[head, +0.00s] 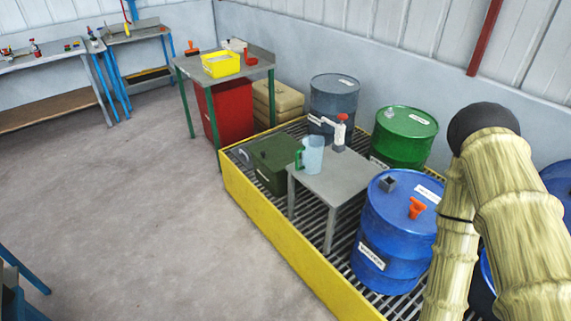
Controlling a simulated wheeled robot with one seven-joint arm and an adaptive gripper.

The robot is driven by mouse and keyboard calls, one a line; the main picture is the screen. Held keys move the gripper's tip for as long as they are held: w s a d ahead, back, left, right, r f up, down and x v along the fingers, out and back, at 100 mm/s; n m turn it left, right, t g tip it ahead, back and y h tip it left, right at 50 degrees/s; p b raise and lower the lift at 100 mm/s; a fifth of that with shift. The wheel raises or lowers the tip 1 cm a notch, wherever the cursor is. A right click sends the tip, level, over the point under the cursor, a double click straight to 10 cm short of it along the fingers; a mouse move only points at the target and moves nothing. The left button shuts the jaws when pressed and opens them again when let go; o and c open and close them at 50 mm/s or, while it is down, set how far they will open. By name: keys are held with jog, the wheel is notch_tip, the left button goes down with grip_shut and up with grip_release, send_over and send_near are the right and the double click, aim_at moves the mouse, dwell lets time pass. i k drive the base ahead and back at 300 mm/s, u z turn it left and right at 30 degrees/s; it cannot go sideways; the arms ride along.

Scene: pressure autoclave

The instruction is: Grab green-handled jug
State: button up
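The green-handled jug (314,156) is a pale, see-through blue jug. It stands upright on a small grey table (343,181), near the table's far left corner. Its green handle (299,158) points to the left in the head view. My arm shows at the right side, covered in a tan sleeve with a dark joint. My gripper is not in the picture, so its state does not show. Nothing visibly touches the jug.
The table stands on a yellow-edged grate (290,257). A blue drum (397,230) is at its right, a green drum (404,136) and a grey drum (333,100) behind. A dark green box (273,165) is at its left. The floor in front is clear.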

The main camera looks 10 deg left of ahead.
aim_at(308, 157)
jog(key=u, duration=0.35)
jog(key=k, duration=0.4)
jog(key=u, duration=1.3)
jog(key=i, duration=1.85)
jog(key=z, duration=1.05)
jog(key=i, duration=0.35)
jog(key=z, duration=0.3)
